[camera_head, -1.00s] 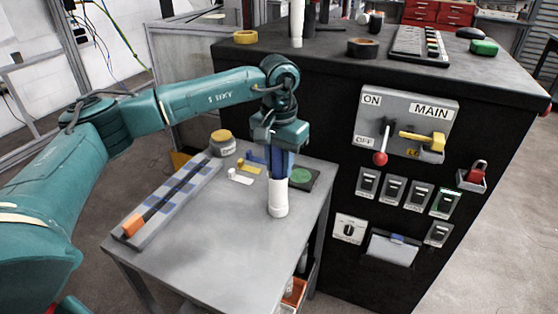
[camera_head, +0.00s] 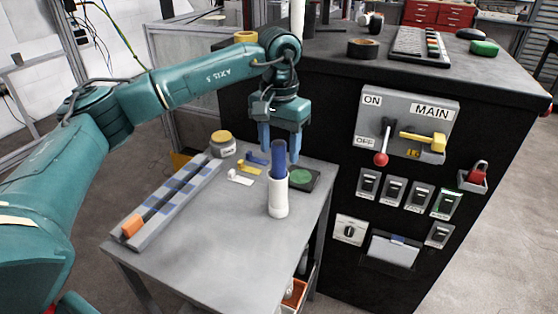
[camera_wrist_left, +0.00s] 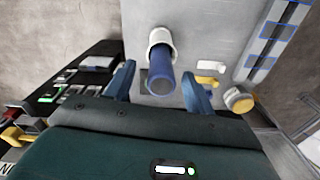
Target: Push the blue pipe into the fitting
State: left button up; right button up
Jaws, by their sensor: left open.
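The blue pipe (camera_head: 278,160) stands upright in the white fitting (camera_head: 278,198) on the grey table, with its upper part showing above the rim. How deep it sits inside is hidden. My left gripper (camera_head: 280,158) is open above the table, its blue fingers around the pipe's upper end with gaps on both sides. In the left wrist view, the pipe (camera_wrist_left: 161,84) rises from the white fitting (camera_wrist_left: 160,38), and the open fingers of my left gripper (camera_wrist_left: 161,82) lie on either side of it. My right gripper is not in view.
The grey table (camera_head: 215,235) carries a slotted rail (camera_head: 175,195) with an orange end block, a yellow-lidded jar (camera_head: 222,143), small coloured pieces and a green disc (camera_head: 301,177). A black cabinet (camera_head: 340,110) with switches stands close on the right. The table's front is clear.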

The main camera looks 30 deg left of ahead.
pick_arm(q)
notch_tip(320, 180, up, 8)
jog(key=shift+r, duration=0.25)
jog(key=shift+c, duration=0.2)
